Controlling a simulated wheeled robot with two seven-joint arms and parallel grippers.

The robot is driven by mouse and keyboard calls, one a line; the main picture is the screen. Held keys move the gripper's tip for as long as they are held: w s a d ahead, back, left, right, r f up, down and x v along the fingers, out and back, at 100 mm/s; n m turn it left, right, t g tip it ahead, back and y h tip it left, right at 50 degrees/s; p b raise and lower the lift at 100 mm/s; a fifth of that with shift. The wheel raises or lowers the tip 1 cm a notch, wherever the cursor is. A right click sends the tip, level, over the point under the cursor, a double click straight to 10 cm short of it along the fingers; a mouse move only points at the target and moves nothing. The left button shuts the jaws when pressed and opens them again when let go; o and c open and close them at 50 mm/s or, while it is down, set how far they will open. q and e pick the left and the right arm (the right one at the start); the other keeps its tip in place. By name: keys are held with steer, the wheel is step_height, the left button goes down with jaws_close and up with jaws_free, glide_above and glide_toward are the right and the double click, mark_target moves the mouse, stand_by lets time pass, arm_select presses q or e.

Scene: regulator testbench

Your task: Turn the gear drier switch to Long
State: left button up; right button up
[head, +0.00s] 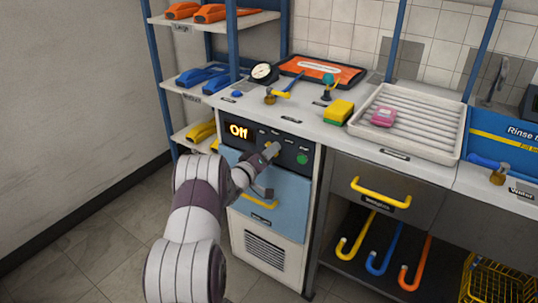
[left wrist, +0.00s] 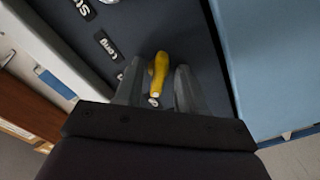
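The gear drier's dark control panel (head: 290,139) shows a lit orange "Off" display (head: 239,131) in the head view. My left gripper (head: 270,150) is at the middle of this panel. In the left wrist view the yellow switch (left wrist: 158,72) lies between the two fingers of my left gripper (left wrist: 159,80). A gap shows on each side of the switch, so the fingers are open around it. A "Long" label (left wrist: 109,45) is on the panel to the left of the switch. Another label beside the finger is partly hidden. My right gripper is not in view.
A green button (head: 302,158) is right of the gripper on the panel. The drier's blue door (head: 289,195) with a yellow handle is below. The counter above holds a gauge (head: 263,73), a yellow-green sponge (head: 339,111) and a white drain tray (head: 432,122). Shelves stand at left.

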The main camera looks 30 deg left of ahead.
arm_select(q)
jaws_close()
steer(key=shift+m, duration=0.3)
steer(key=shift+a+m+b, duration=0.15)
steer(key=shift+m+b, duration=3.4)
steer(key=shift+m, duration=6.15)
jaws_free()
